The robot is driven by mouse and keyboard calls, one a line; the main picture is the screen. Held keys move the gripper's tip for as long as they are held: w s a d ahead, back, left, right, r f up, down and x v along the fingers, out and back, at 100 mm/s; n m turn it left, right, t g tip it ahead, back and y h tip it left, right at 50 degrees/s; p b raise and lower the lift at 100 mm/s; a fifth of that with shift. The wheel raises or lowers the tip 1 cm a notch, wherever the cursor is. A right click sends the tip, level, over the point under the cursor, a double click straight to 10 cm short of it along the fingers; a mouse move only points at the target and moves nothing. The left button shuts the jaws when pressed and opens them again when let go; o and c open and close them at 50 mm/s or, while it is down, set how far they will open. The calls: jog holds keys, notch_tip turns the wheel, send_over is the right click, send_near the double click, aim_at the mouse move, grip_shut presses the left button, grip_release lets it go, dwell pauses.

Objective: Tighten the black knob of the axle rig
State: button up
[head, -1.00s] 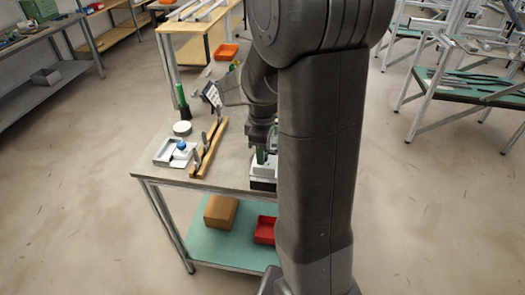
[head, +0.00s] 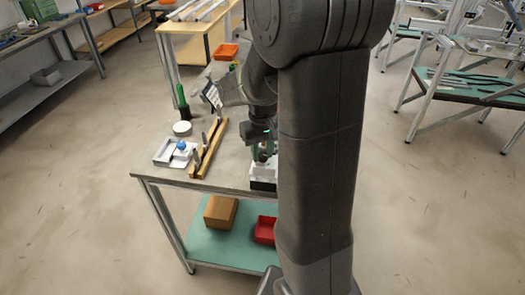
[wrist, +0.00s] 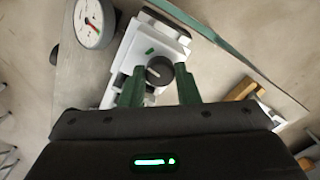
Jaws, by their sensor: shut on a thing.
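The axle rig (wrist: 174,42) is a white block-like fixture on the table, in the upper middle of the wrist view. It also shows in the head view (head: 262,172), partly hidden behind my arm. Its black knob (wrist: 159,70) is round, with a pale line on its top. My gripper (wrist: 159,74) has green fingers, one on each side of the knob, and is shut on it. In the head view my gripper (head: 263,152) points down at the rig, and the knob cannot be made out there.
A round dial gauge (wrist: 92,22) sits left of the rig in the wrist view. On the table are a wooden rail (head: 208,150) with upright pieces, a grey tray (head: 165,157) with a blue item, and a white disc (head: 182,128). A red bin (head: 265,230) is on the lower shelf.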

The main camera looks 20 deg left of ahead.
aim_at(263, 155)
jog(key=shift+r+m, duration=0.1)
jog(key=shift+m, duration=0.9)
jog(key=o, duration=1)
notch_tip(263, 155, up, 14)
jog(key=shift+f, duration=0.15)
